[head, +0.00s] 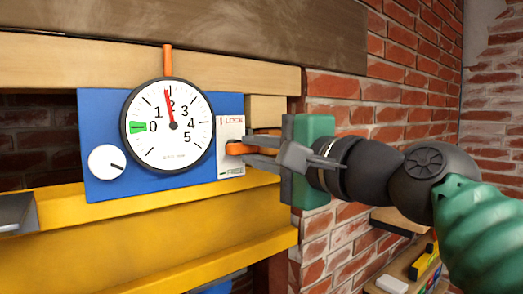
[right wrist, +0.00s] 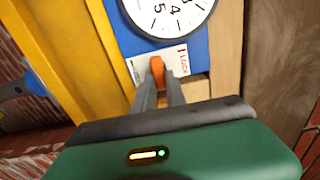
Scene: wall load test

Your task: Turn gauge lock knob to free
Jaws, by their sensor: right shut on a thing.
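The orange gauge lock knob (head: 236,148) is on a white plate (head: 231,172) at the right of the blue panel. The plate has a red LOCK mark at the top and a green mark at the bottom. My right gripper (head: 250,150) is shut on the knob, its fingers covering part of it. In the right wrist view the knob (right wrist: 157,68) shows between the fingertips; its exact turn is hard to tell. The gauge (head: 168,126) has a red needle just left of 2 and a green band near 0.
A white dial (head: 106,161) sits at the panel's lower left. A yellow beam (head: 150,245) runs below the panel and a wooden beam (head: 240,75) above it. A brick wall (head: 395,90) stands at the right. A shelf with small items (head: 400,275) is at the lower right.

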